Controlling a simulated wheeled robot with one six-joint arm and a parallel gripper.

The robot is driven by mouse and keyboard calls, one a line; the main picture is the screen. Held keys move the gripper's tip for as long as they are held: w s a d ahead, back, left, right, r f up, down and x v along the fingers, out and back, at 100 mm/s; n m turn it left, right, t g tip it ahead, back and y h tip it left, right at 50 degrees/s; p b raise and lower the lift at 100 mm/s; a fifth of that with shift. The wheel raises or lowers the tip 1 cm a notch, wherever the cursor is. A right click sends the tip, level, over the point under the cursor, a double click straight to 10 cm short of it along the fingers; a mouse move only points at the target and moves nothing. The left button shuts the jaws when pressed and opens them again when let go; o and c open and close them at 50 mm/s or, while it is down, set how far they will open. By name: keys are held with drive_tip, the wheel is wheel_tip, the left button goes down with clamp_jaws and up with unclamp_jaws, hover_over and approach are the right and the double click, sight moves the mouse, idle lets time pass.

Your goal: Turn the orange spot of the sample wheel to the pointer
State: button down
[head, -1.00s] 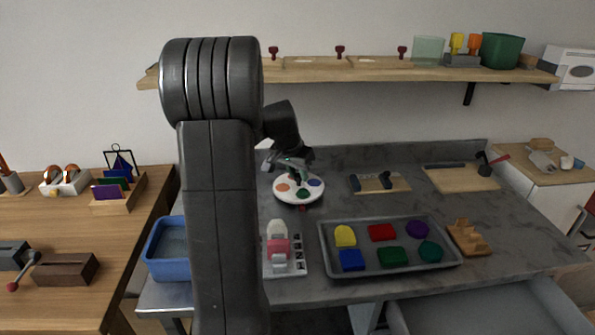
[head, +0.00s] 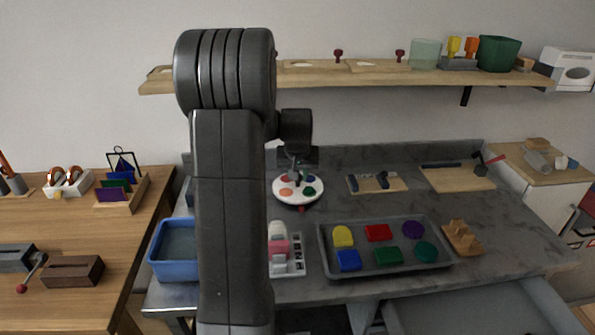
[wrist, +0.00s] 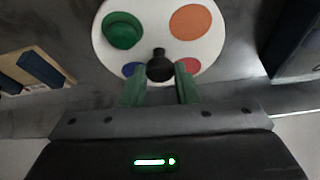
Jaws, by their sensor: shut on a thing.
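The sample wheel (head: 298,201) is a round white disc on the grey bench, with coloured spots. Its orange spot (head: 286,192) is at the front left in the head view and at the upper right in the wrist view (wrist: 190,22). A green spot (head: 309,191) is at the front right; blue and red ones are behind. A small red pointer (head: 301,209) shows at the wheel's front edge, between the orange and green spots. My gripper (wrist: 160,78) is shut on the black centre knob (wrist: 158,66), its green fingers on either side. The pointer is outside the wrist view.
A grey tray (head: 386,272) of coloured blocks and a white rack (head: 297,262) stand in front of the wheel. A blue bin (head: 170,270) is at the left; a shelf (head: 370,80) runs above.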

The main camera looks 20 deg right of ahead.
drive_tip(key=shift+d+n+y, duration=0.1)
drive_tip(key=shift+n+y, duration=0.35)
drive_tip(key=shift+n, duration=0.75)
drive_tip(key=shift+d+n+y, duration=0.1)
drive_tip(key=shift+n+y, duration=0.35)
drive_tip(key=shift+n, duration=0.75)
drive_tip(key=shift+d+n+y, duration=0.1)
drive_tip(key=shift+n+y, duration=0.7)
drive_tip(key=shift+n, duration=1.9)
drive_tip(key=c, duration=1.1)
unclamp_jaws()
drive_tip(key=shift+c, duration=0.2)
drive_tip(key=shift+r, duration=0.1)
drive_tip(key=shift+s+d+r, duration=0.1)
drive_tip(key=shift+r, duration=0.2)
drive_tip(key=s+d, duration=0.2)
drive_tip(key=s, duration=0.1)
drive_tip(key=s+d, duration=0.2)
drive_tip(key=s, duration=0.2)
drive_tip(key=s+d+b, duration=0.1)
drive_tip(key=s+d, duration=0.1)
drive_tip(key=s, duration=0.1)
drive_tip(key=shift+s+d+r, duration=0.1)
drive_tip(key=shift+s+r, duration=0.05)
drive_tip(key=shift+s, duration=0.15)
